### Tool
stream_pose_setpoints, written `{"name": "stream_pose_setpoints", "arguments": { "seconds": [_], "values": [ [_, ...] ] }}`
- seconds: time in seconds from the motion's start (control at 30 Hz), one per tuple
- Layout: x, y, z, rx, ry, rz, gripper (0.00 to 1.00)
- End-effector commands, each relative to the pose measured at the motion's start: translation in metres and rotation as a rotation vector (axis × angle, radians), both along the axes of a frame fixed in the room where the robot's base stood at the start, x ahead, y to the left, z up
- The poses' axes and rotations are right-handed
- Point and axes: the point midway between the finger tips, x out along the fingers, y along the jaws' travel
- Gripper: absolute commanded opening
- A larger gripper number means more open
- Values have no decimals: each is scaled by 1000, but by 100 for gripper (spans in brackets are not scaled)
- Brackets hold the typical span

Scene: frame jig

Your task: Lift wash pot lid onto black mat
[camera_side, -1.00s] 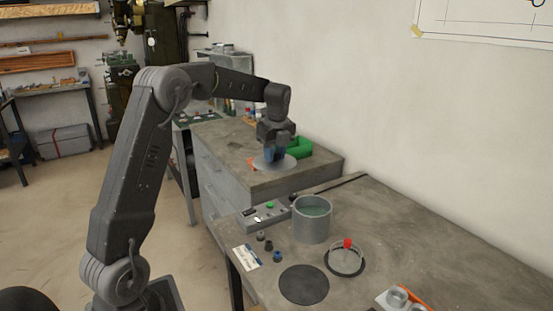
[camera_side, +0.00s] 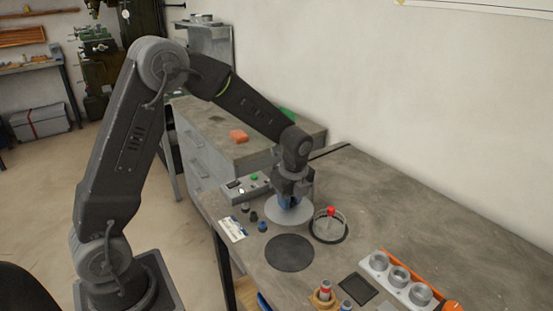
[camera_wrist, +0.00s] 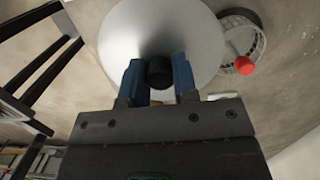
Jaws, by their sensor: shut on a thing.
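The wash pot lid is a round grey disc (camera_side: 289,212) with a black knob, which shows in the wrist view (camera_wrist: 160,73). My gripper (camera_side: 290,201) has its blue fingers shut on the knob, one on each side. The lid hangs about level, above the bench, beyond the black mat. The round black mat (camera_side: 289,254) lies bare on the bench, nearer the camera than the lid. The wash pot is not clearly visible now; my gripper and the lid cover that area. I cannot tell the lid's exact height.
A round basket with a red knob (camera_side: 330,225) stands right of the lid. Small dark and blue knobs (camera_side: 262,226) and a label card (camera_side: 232,229) lie left. A button box (camera_side: 246,187) is behind. A white holder with metal cups (camera_side: 398,277) stands front right.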

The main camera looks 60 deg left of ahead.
Motion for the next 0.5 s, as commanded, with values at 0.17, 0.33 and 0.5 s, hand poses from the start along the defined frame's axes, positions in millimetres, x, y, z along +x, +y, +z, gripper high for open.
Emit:
{"name": "stream_pose_setpoints", "arguments": {
  "seconds": [0.17, 0.33, 0.5],
  "values": [
    [-22, -35, -23, -3, 1, -5, 0],
    [-30, -46, -31, -4, -2, -1, 0],
    [-30, -47, -43, -4, 0, -2, 0]
  ]
}}
